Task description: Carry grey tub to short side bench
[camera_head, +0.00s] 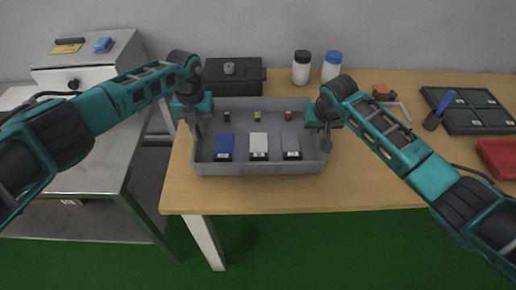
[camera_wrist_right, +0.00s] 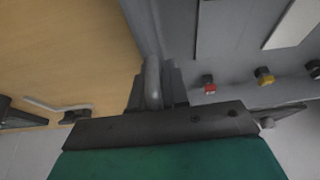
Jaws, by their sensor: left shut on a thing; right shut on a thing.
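The grey tub (camera_head: 262,169) is over the left part of the wooden table in the head view; I cannot tell if it rests on the top or is just above it. It holds a blue, a white and a grey flat box in front and several small capped items behind. My left gripper (camera_head: 197,122) is shut on its left end. My right gripper (camera_head: 322,126) is shut on its right end. In the right wrist view, my right gripper (camera_wrist_right: 153,85) closes around the tub's handle (camera_wrist_right: 152,80). The grey metal bench (camera_head: 100,150) is left of the table.
A boxy device (camera_head: 90,50) stands at the bench's back. Behind the tub are a black case (camera_head: 232,76) and two white bottles with black (camera_head: 301,68) and blue (camera_head: 332,66) caps. Black trays (camera_head: 468,110) and a red bin (camera_head: 499,156) are at right. A gap separates bench and table.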

